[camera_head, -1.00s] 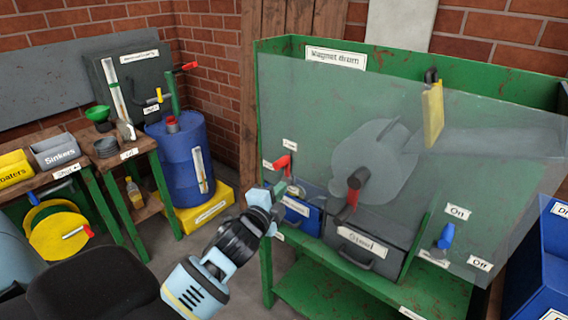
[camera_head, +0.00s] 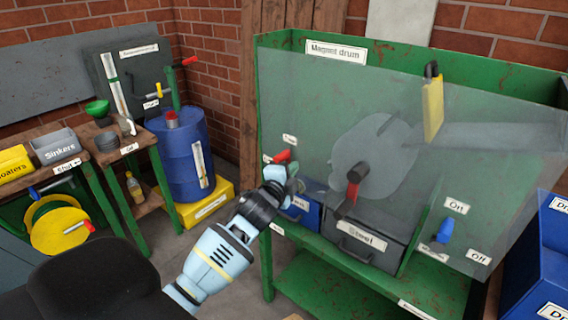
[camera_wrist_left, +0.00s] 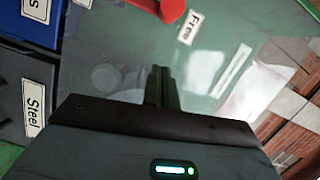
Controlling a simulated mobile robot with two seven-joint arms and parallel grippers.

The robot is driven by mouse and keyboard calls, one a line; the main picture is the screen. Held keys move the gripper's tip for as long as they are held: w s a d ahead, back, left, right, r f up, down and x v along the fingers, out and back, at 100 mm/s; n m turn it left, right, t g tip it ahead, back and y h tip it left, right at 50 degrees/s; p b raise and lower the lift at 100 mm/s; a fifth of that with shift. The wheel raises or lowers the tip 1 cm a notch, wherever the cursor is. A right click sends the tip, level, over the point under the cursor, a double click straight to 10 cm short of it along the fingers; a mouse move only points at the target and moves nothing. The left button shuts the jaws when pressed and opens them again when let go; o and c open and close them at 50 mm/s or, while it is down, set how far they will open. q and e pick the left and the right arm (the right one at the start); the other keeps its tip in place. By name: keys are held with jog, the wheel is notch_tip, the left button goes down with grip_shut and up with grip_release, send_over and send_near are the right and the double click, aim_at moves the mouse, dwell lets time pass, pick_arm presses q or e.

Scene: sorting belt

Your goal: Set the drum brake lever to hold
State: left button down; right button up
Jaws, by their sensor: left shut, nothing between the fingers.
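The brake lever (camera_head: 282,156) has a red handle and sits at the left end of the green magnet drum machine. A "Free" label (camera_head: 289,140) is just above it, and a second small label to its left is too small to read. My left gripper (camera_head: 293,183) is shut and empty, just below the lever. In the left wrist view the shut fingertips (camera_wrist_left: 163,75) point at the clear panel; the red lever (camera_wrist_left: 172,10) is at the top edge beside the "Free" label (camera_wrist_left: 188,28), apart from the fingers. My right gripper is not in view.
A clear panel (camera_head: 330,110) covers the machine front. A second red-handled crank (camera_head: 354,188) is at the drum. The steel drawer (camera_head: 362,245) and a blue drawer (camera_head: 300,205) sit below. A blue switch (camera_head: 444,231) is at the right; a blue barrel (camera_head: 180,155) stands left.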

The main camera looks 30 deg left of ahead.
pick_arm(q)
jog(key=a, duration=0.1)
jog(key=w+a, duration=0.1)
jog(key=w+a+f, duration=0.1)
jog(key=a, duration=0.1)
jog(key=shift+w+a, duration=0.1)
jog(key=shift+w, duration=0.1)
dwell(0.3)
